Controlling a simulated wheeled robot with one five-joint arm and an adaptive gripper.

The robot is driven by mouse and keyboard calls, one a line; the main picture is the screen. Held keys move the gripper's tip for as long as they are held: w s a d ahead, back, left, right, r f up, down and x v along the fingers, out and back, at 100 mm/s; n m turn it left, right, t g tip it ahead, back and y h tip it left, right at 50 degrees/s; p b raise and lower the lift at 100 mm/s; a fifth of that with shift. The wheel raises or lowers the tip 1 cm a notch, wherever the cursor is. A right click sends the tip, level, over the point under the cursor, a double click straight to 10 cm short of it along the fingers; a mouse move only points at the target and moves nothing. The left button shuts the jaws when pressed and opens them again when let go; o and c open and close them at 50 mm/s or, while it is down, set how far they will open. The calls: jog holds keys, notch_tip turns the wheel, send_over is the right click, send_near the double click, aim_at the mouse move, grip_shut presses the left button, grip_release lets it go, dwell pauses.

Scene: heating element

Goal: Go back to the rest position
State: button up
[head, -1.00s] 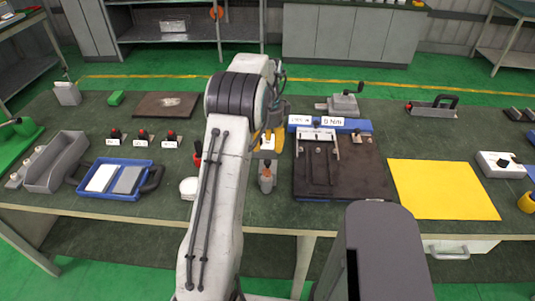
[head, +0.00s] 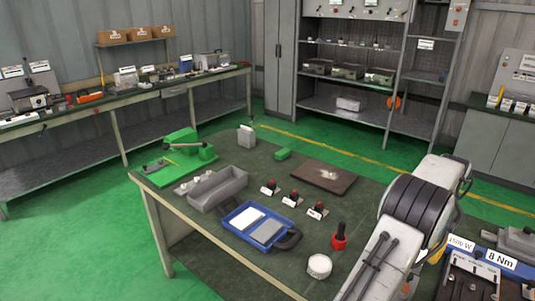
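My arm rises at the right of the head view, with its white link and black ribbed joint over the right part of the green-topped workbench (head: 262,168). My gripper is mostly hidden behind the arm; only dark parts show past the joint. I cannot see its fingertips or whether it holds anything. At the right edge, a fixture with a blue bar (head: 514,265) carries labels reading 1500 W and 8 Nm. It is partly cut off by the frame.
Green floor lies open between this bench and the back-left bench (head: 160,92).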

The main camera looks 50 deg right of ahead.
dwell(0.3)
jog(key=a+f+n, duration=0.1)
jog(key=f+n, duration=0.1)
jog(key=n, duration=0.1)
jog(key=a+f+n, duration=0.1)
jog(key=n, duration=0.3)
jog(key=a+f+n, duration=0.1)
jog(key=f+n, duration=0.1)
jog(key=n, duration=0.1)
jog(key=shift+f+n+y, duration=0.3)
jog(key=shift+f+n, duration=0.05)
jog(key=shift+n, duration=0.05)
jog(key=w+a+r+n+t, duration=0.1)
jog(key=w+a+r+n, duration=0.4)
jog(key=a, duration=1.1)
jog(key=w+a+r+n+t, duration=0.2)
jog(key=w+a+n, duration=0.6)
jog(key=a, duration=0.8)
jog(key=w+a+r+n+t, duration=0.1)
jog(key=w+a+r+n, duration=0.6)
jog(key=a+n, duration=0.4)
jog(key=shift+a+r+t, duration=0.3)
jog(key=shift+a, duration=2.1)
